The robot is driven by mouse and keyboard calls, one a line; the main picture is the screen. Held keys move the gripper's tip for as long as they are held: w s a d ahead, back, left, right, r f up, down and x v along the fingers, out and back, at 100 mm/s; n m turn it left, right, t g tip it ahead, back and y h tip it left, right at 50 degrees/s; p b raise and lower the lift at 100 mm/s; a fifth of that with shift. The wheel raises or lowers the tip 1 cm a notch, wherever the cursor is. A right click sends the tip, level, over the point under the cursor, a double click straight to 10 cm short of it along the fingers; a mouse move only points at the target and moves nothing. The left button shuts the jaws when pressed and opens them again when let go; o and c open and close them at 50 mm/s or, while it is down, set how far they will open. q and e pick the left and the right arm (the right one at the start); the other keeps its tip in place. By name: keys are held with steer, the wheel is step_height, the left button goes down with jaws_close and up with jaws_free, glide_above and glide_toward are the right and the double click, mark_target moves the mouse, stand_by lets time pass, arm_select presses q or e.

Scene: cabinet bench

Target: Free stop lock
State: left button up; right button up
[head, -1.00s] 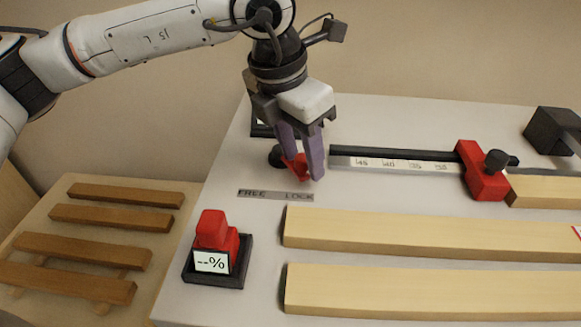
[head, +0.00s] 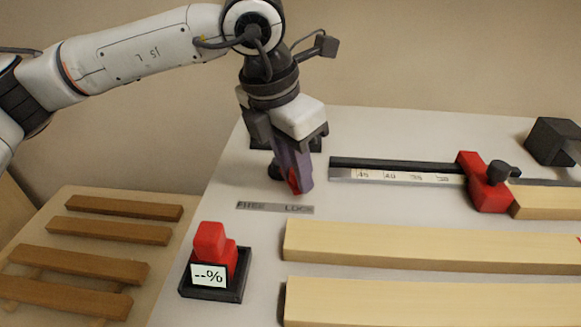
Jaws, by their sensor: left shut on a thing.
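Only part of the lever shows between and beside the purple fingers. Its dark round base (head: 275,170) is partly hidden behind the fingers. The label strip (head: 275,208) has "FREE" at its left end and "LOCK" at its right end. The red stop (head: 484,184) with a dark knob sits on the ruled rail (head: 400,176) at the right, against the end of a wooden board. My right gripper is not in view.
Long wooden boards (head: 420,246) lie across the front of the bench. A slatted wooden rack (head: 110,232) is at the left. A dark block (head: 553,141) is at the back right.

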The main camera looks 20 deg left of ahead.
arm_select(q)
steer(key=shift+s+a, duration=0.3)
steer(key=shift+a, duration=0.15)
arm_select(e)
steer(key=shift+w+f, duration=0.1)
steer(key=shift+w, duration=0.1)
arm_select(q)
steer(key=shift+a, duration=0.1)
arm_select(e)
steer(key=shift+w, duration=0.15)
arm_select(q)
steer(key=shift+s+a+b, duration=0.45)
steer(key=shift+a+b, duration=0.05)
steer(key=shift+a, duration=0.4)
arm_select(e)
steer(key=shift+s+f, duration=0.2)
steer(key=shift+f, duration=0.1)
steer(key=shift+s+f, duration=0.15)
